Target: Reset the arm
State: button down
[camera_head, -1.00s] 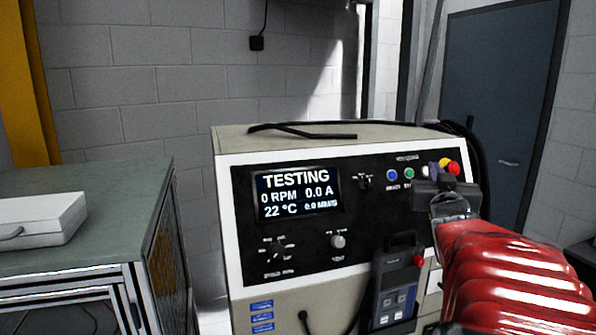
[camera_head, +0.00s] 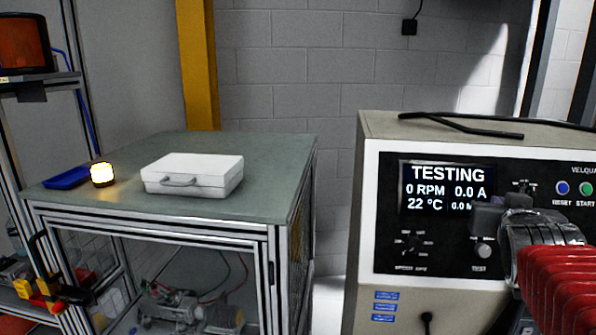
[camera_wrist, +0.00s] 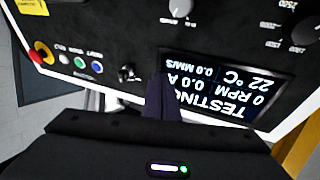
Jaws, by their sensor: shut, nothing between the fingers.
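My gripper (camera_head: 501,211) is in front of the test cabinet's black panel at the right of the head view, with my red-sleeved arm behind it. In the wrist view, the dark fingers (camera_wrist: 160,97) are together with nothing between them. The cabinet's display (camera_head: 447,188) reads TESTING, 0 RPM, 0.0 A and 22 °C. My gripper hides part of the panel and its knobs.
A green-topped bench (camera_head: 262,150) stands to the left, with a white case (camera_head: 192,174), a lit amber lamp (camera_head: 102,174) and a blue tray (camera_head: 67,178) on it. A gap separates bench and cabinet. Blue and green buttons (camera_head: 562,188) are right of the display. A black cable lies on the cabinet.

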jog(key=s+a+f+n+g+y, duration=0.1)
jog(key=s+a+f+g+y, duration=0.1)
jog(key=s+a+f, duration=0.4)
jog(key=s+a+f+n+g+y, duration=0.2)
jog(key=s+a+f, duration=0.4)
jog(key=a, duration=0.6)
jog(key=s+a+f+n+g+y, duration=0.2)
jog(key=s+a+f, duration=0.4)
jog(key=a+f, duration=0.3)
jog(key=shift+s+g+y, duration=0.15)
jog(key=shift+g+y, duration=0.75)
jog(key=shift+g, duration=0.1)
